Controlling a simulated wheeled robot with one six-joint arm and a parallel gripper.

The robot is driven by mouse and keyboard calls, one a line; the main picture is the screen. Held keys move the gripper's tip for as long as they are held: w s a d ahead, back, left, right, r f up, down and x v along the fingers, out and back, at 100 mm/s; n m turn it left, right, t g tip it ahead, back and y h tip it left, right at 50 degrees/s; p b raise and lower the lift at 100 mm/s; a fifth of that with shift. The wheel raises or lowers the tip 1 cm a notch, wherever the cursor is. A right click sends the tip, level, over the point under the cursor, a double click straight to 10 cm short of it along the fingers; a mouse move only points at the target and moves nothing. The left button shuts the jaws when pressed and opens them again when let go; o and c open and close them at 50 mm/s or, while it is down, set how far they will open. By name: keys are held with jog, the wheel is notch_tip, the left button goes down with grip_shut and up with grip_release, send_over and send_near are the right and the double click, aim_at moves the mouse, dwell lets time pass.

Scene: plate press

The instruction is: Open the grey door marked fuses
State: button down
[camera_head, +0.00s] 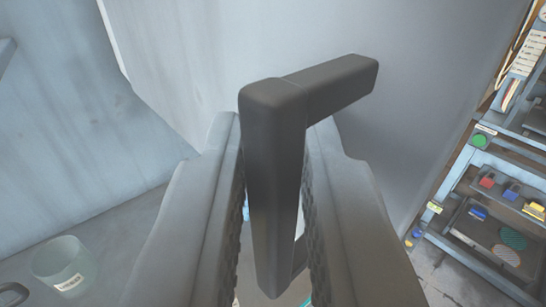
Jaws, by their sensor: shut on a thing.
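A dark grey handle (274,150) stands upright in the middle of the view, with an arm at its top that bends back to the right toward a smooth grey door panel (420,70). My gripper (278,128) has one finger on each side of the handle's upright bar and is shut on it. The handle's lower end shows between the fingers. No fuses marking shows on the visible part of the panel. The fingers and handle hide part of the panel, and I cannot tell how far the door stands open.
A blue-grey wall (60,130) rises at the left above a grey surface. A translucent cup (62,262) with a label stands there, beside a dark object at the bottom left corner. A metal rack (455,222) with several coloured items stands at the right, beyond the panel's edge.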

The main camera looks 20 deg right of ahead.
jog(key=c, duration=1.5)
grip_release()
jog(key=shift+w+f, duration=0.15)
jog(key=shift+w, duration=0.05)
jog(key=shift+s, duration=0.1)
jog(key=v, duration=1.7)
jog(key=shift+s+a, duration=0.15)
jog(key=shift+a, duration=0.05)
